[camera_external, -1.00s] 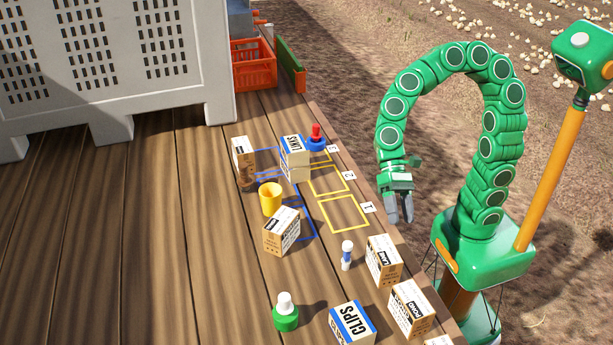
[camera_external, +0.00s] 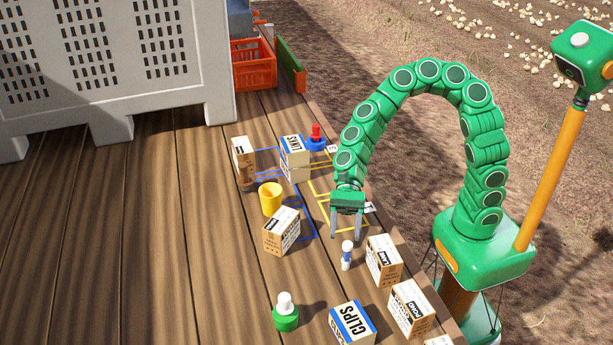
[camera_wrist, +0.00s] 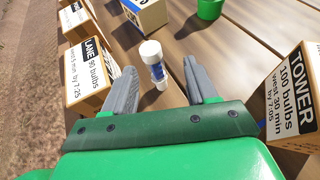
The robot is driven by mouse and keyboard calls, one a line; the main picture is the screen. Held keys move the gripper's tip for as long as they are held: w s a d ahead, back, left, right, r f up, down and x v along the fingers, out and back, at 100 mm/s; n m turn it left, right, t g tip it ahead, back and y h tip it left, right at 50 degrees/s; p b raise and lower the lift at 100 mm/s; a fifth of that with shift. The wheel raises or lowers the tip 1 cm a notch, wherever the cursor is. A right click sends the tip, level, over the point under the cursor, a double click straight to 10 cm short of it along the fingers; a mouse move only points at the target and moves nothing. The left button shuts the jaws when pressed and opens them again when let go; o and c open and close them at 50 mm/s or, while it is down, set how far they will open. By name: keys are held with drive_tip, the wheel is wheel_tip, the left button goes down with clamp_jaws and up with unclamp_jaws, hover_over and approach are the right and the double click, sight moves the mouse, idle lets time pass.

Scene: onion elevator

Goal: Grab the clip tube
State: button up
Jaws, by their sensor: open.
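The clip tube, by its look a small white-capped tube with a blue band (camera_external: 347,256), stands upright on the wooden deck, left of the LANE box. In the wrist view the tube (camera_wrist: 152,58) shows between and just beyond my fingertips, apart from both. My gripper (camera_external: 346,235) is open and empty, pointing down just behind the tube in the external view. Its two grey fingers also show in the wrist view (camera_wrist: 160,72). No contact with the tube is visible.
The LANE box (camera_external: 383,262) stands close right of the tube, with the POND box (camera_external: 410,308) in front. The CLIPS box (camera_external: 352,325) and a green-based bottle (camera_external: 286,318) are nearer. The TOWER box (camera_wrist: 295,95) is right in the wrist view. A yellow cup (camera_external: 270,199) stands farther left.

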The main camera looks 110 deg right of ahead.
sight(347, 255)
drive_tip(key=shift+x, duration=1.35)
drive_tip(key=a, duration=0.1)
drive_tip(key=a+f, duration=0.1)
drive_tip(key=a, duration=0.1)
drive_tip(key=shift+w+a+f, duration=0.1)
drive_tip(key=shift+w+f, duration=0.1)
drive_tip(key=shift+f, duration=0.1)
drive_tip(key=shift+x, duration=0.8)
drive_tip(key=c, duration=1)
drive_tip(key=shift+c, duration=0.2)
drive_tip(key=shift+r, duration=0.1)
